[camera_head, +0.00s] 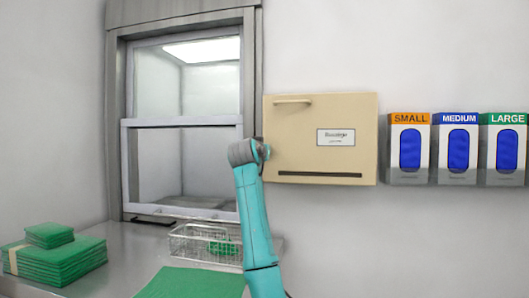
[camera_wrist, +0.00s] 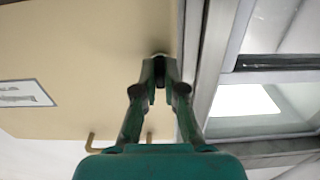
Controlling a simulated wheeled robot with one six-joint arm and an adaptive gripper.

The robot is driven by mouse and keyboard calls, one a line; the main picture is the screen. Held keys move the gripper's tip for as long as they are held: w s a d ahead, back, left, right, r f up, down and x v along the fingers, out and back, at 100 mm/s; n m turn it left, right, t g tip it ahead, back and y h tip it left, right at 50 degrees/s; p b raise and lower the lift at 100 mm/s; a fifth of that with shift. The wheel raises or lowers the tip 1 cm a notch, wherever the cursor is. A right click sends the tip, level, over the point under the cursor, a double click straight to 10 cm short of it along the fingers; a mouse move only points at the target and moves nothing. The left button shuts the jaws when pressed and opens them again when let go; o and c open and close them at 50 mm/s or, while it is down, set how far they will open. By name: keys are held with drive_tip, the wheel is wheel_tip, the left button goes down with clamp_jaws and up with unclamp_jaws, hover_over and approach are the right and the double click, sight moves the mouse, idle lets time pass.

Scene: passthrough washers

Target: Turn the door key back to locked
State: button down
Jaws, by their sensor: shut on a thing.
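The beige wall cabinet (camera_head: 345,110) has its door shut, with a bar handle (camera_head: 293,101) at the top left and a printed label (camera_head: 336,137). My gripper (camera_wrist: 160,70) meets the door near its edge beside the metal window frame. Its fingertips are shut on the door key. Only a small pale rounded bit (camera_wrist: 160,55) shows at the tips; the key itself is mostly hidden, and I cannot tell which way it is turned. In the head view my arm covers the gripper and the key at the cabinet's left edge.
A metal-framed pass-through window (camera_head: 183,122) adjoins the cabinet's left side. Below, the counter (camera_head: 125,262) holds folded green stacks (camera_head: 60,262), a wire basket (camera_head: 190,242) and a green cloth (camera_head: 190,284). Glove dispensers (camera_head: 409,175) hang to the right.

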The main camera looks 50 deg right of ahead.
drive_tip(key=shift+r, duration=0.15)
drive_tip(key=c, duration=1.3)
unclamp_jaws()
drive_tip(key=shift+d, duration=0.1)
drive_tip(key=shift+o, duration=0.2)
drive_tip(key=v, duration=1.2)
